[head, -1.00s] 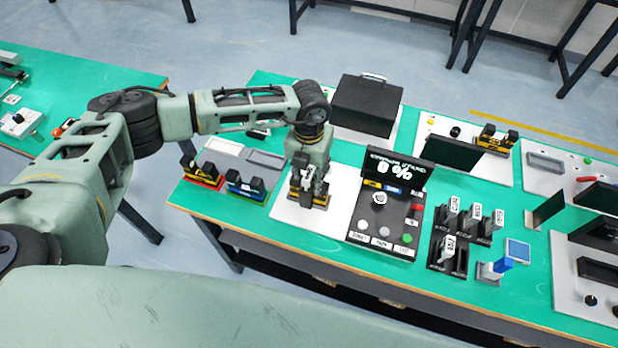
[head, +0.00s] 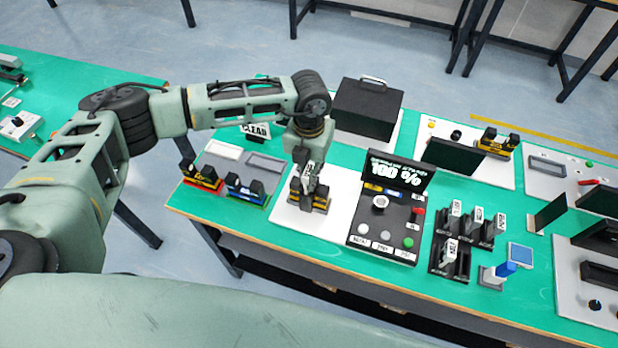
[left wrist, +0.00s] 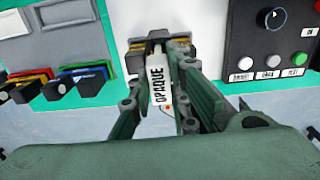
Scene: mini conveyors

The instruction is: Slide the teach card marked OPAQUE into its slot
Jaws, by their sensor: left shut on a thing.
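My left gripper (head: 308,182) is shut on the white card marked OPAQUE (left wrist: 158,86). It points down over a yellow-and-black forked block (head: 318,202) on a white plate (head: 290,218). In the left wrist view the card stands between the fingers, its far end at the same block (left wrist: 138,52). The end appears to be between the black posts, but the fingers and card hide how deep it sits. The black control panel (head: 369,228) is right of the block; its display (head: 398,174) reads 100 %. My right gripper is not in view.
A CLEAR card (head: 257,131) stands behind my forearm. Red (head: 202,177) and blue (head: 246,188) forked blocks stand to the left, near two grey trays. A black box (head: 367,107) is behind. A rack of cards (head: 452,262) is to the right.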

